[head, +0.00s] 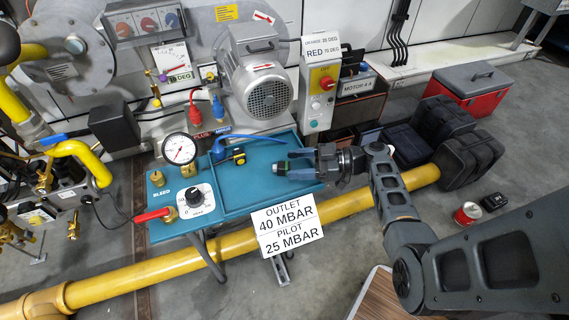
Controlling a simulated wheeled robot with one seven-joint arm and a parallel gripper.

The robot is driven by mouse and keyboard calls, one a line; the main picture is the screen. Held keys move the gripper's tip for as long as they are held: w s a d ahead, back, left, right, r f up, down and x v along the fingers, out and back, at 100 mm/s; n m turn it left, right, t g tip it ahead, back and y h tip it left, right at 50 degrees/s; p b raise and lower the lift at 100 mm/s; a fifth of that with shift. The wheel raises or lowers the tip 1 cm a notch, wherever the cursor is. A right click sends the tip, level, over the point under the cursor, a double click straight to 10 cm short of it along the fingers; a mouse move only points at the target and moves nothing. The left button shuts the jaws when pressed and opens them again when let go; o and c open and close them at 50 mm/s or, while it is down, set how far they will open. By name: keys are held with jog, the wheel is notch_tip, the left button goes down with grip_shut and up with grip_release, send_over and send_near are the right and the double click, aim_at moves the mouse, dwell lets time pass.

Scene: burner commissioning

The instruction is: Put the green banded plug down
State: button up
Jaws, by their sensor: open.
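My gripper (291,170) is over the right part of the blue tray (255,197), its fingers pointing left and open. A small dark piece with a blue-green band (279,168), which looks like the green banded plug, is at the fingertips. It seems to lie on the tray floor, but the fingers partly hide it and I cannot tell whether they touch it. A black and yellow plug (239,155) lies further left in the tray. A blue cable (243,138) arches over the tray's back edge.
A pressure gauge (179,149), a black dial (198,196) and a red-handled valve (154,214) stand on the panel left of the tray. A grey motor (262,85) stands behind. A yellow pipe (200,255) runs in front. The tray's middle is bare.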

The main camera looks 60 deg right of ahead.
jog(key=v, duration=0.7)
jog(key=shift+s+d, duration=0.15)
jog(key=shift+s, duration=0.1)
